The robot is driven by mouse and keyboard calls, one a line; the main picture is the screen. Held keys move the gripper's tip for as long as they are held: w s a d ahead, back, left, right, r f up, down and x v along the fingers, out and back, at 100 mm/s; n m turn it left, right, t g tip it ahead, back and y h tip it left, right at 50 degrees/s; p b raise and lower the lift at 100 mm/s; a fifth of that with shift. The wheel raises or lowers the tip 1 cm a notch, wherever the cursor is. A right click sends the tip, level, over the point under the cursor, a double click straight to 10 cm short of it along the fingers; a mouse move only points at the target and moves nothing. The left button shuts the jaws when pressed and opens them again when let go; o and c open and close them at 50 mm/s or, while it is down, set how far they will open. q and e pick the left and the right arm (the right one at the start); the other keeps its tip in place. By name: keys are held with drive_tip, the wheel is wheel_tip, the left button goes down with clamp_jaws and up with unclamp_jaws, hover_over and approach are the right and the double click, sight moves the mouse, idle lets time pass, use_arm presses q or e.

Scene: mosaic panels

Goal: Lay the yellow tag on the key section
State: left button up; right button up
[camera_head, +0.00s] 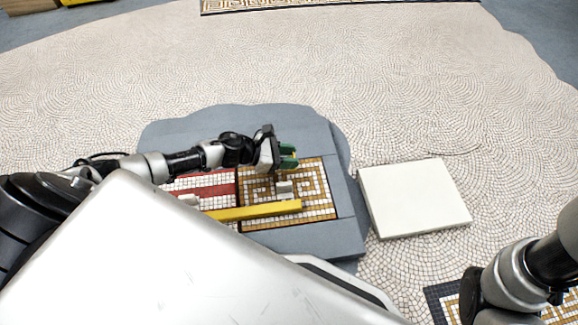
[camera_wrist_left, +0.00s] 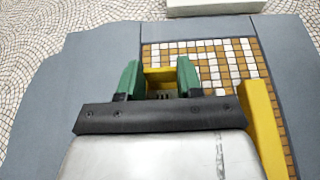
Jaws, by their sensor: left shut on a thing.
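My left gripper (camera_head: 288,157) has green fingers and is over the far edge of the key section (camera_head: 318,190), a panel with a brown and white meander pattern. In the left wrist view its fingers (camera_wrist_left: 158,80) are shut on the yellow tag (camera_wrist_left: 160,74), which shows between them. The key section (camera_wrist_left: 215,60) lies under and beyond the fingers there. Whether the tag touches the panel I cannot tell. In the head view the tag is hidden by the gripper. Part of my right arm shows at the lower right, but its fingers do not.
A long yellow bar (camera_head: 250,211) lies across the near part of the panels. A small white block (camera_head: 284,188) is on the key section. A red and white panel (camera_head: 215,191) adjoins it on the left. A white slab (camera_head: 412,197) lies to the right on pebbled paving.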

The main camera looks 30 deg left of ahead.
use_arm(q)
wheel_tip(320, 180, down, 4)
drive_tip(key=b, duration=0.2)
drive_tip(key=shift+r+b, duration=0.15)
drive_tip(key=shift+b, duration=0.25)
drive_tip(key=shift+r, duration=0.15)
drive_tip(key=o, duration=0.4)
drive_tip(key=shift+f, duration=0.25)
drive_tip(key=o, duration=0.5)
drive_tip(key=shift+r, duration=0.1)
